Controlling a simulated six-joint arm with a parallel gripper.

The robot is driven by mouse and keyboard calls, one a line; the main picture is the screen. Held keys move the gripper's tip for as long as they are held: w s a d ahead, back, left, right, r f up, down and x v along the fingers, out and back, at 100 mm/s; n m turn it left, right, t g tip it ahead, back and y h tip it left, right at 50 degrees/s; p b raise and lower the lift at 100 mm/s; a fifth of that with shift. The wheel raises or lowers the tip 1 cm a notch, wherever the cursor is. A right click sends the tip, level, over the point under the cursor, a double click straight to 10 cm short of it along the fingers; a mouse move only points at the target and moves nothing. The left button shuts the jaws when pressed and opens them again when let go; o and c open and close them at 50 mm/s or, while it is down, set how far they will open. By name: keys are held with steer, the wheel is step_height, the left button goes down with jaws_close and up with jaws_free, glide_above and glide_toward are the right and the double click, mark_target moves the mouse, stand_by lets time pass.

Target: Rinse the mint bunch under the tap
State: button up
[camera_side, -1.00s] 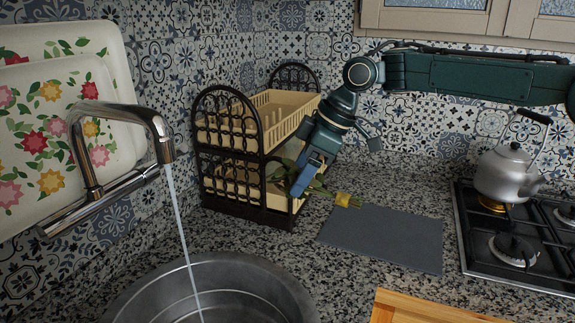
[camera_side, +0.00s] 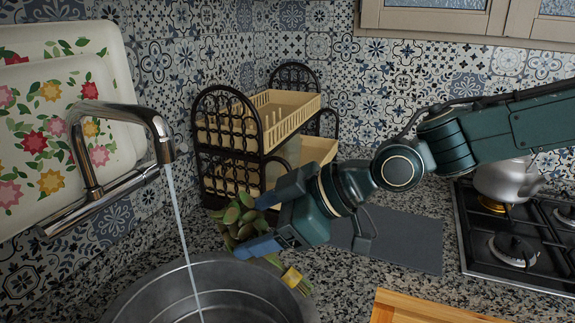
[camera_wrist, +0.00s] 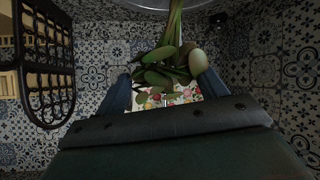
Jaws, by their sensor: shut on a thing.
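The mint bunch (camera_side: 238,216) has green leaves and stems with a yellow band near the stem end. My gripper (camera_side: 262,222) is shut on it, just right of and above the sink's rim. The leaves point left and up, and the stems hang toward the lower right. In the wrist view the mint (camera_wrist: 165,65) shows between my blue fingertips (camera_wrist: 165,88). The chrome tap (camera_side: 120,125) is at the left, and a stream of water (camera_side: 182,240) runs from it into the round steel sink (camera_side: 245,268). The mint is right of the stream, apart from it.
A two-tier dish rack (camera_side: 228,150) stands behind the gripper. A grey mat (camera_side: 405,240) lies on the speckled counter. A kettle (camera_side: 505,180) sits on the stove (camera_side: 530,235) at the right. A wooden board (camera_side: 440,312) is at the front. Floral trays (camera_side: 60,110) lean at the left.

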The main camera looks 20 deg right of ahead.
steer(key=s+t+y, duration=0.1)
steer(key=s, duration=0.2)
steer(key=shift+s, duration=0.4)
steer(key=shift+s+d+t+y, duration=0.2)
steer(key=shift+s+t+y, duration=0.15)
steer(key=shift+s, duration=0.75)
steer(key=shift+w+a, duration=0.1)
steer(key=w+a+f, duration=0.2)
steer(key=w+a, duration=0.8)
steer(key=shift+a, duration=0.4)
